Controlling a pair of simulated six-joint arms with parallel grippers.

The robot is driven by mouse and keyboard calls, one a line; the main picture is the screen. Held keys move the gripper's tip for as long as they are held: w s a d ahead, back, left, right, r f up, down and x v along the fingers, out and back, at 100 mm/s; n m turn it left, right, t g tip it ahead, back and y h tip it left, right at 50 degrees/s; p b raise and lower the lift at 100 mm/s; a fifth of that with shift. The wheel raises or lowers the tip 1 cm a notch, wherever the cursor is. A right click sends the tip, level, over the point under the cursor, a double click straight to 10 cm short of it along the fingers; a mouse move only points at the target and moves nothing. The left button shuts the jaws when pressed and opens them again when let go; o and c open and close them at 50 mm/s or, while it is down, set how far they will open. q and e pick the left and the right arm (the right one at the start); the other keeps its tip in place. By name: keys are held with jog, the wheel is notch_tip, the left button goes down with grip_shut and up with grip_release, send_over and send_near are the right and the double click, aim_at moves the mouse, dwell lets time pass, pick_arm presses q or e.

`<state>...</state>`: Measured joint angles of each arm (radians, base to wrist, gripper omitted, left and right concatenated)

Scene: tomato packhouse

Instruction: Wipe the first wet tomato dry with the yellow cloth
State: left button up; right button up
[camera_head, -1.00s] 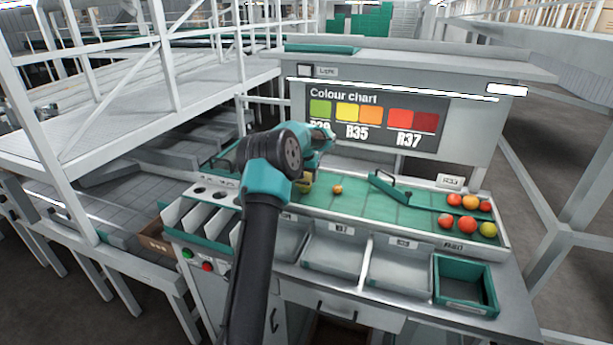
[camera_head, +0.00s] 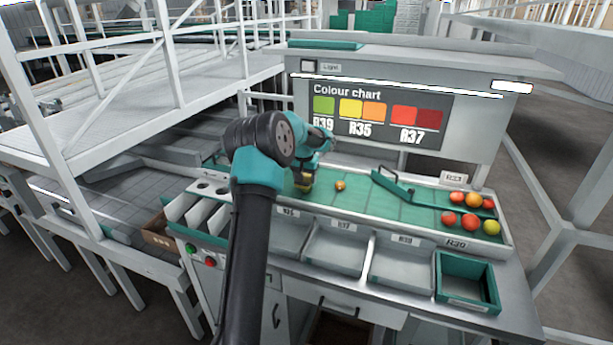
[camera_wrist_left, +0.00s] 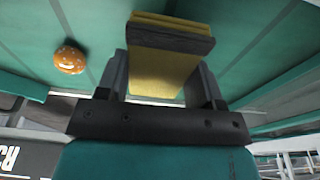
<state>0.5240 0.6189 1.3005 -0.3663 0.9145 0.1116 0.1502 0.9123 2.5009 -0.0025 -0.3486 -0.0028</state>
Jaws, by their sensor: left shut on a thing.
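An orange tomato (camera_head: 340,185) sits alone on the green mat (camera_head: 365,207), right of my left gripper. In the left wrist view the tomato (camera_wrist_left: 69,60) shows pale specks, perhaps water drops. My left gripper (camera_head: 303,182) is over the left part of the mat, shut on the yellow cloth. In the left wrist view the folded cloth (camera_wrist_left: 160,74), with a dark strip across it, is held between the fingers. The cloth and the tomato are apart. My right gripper is not in view.
Several red, orange and yellow-green tomatoes (camera_head: 471,222) lie at the mat's right end. A hinged green bar (camera_head: 392,183) stands behind them to the left. Grey bins (camera_head: 335,250) and a green crate (camera_head: 467,283) line the front. The mat's middle is clear.

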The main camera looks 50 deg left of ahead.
pick_arm(q)
jog(key=shift+s+d+f, duration=0.2)
jog(key=shift+f, duration=0.15)
jog(key=shift+w+a, duration=0.1)
jog(key=shift+w, duration=0.05)
jog(key=shift+w, duration=0.15)
jog(key=shift+w+a+r, duration=0.1)
jog(key=shift+w+a, duration=0.4)
jog(key=shift+w, duration=0.4)
jog(key=shift+w+a+r, duration=0.1)
jog(key=shift+w+a, duration=0.4)
jog(key=shift+w, duration=0.35)
jog(key=shift+s, duration=0.15)
jog(key=shift+s+d, duration=0.5)
jog(key=shift+s, duration=0.4)
jog(key=shift+s+d, duration=0.5)
jog(key=shift+s, duration=0.4)
jog(key=shift+w+a, duration=0.1)
jog(key=shift+w, duration=0.05)
jog(key=shift+w+a, duration=0.5)
jog(key=shift+w, duration=0.4)
jog(key=shift+w+a, duration=0.45)
jog(key=shift+w, duration=0.45)
jog(key=shift+r, duration=0.15)
